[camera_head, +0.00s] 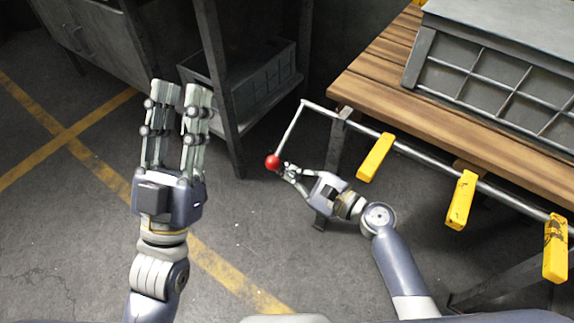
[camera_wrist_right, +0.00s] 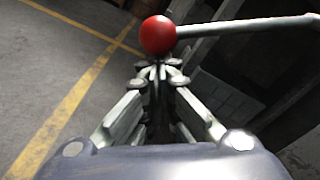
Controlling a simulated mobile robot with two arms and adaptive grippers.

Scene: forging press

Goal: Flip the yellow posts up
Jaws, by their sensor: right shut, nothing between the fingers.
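Several yellow posts hang down from a metal rod along the front edge of the wooden bench: a left post (camera_head: 375,157), a middle post (camera_head: 460,200) and a right post (camera_head: 556,248). A lever (camera_head: 290,131) bends off the rod's left end and carries a red ball (camera_head: 272,162) at its tip. My right gripper (camera_head: 284,171) is shut and empty, its fingertips at the ball. In the right wrist view the ball (camera_wrist_right: 158,36) sits just beyond the closed fingertips (camera_wrist_right: 157,72); contact is unclear. My left gripper (camera_head: 181,92) is raised over the floor, its fingers apart and empty.
The wooden bench (camera_head: 400,70) carries a grey metal crate (camera_head: 470,72). A dark metal shelf frame (camera_head: 222,90) stands behind my left gripper. The grey floor with yellow lines (camera_head: 225,270) is open between my arms.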

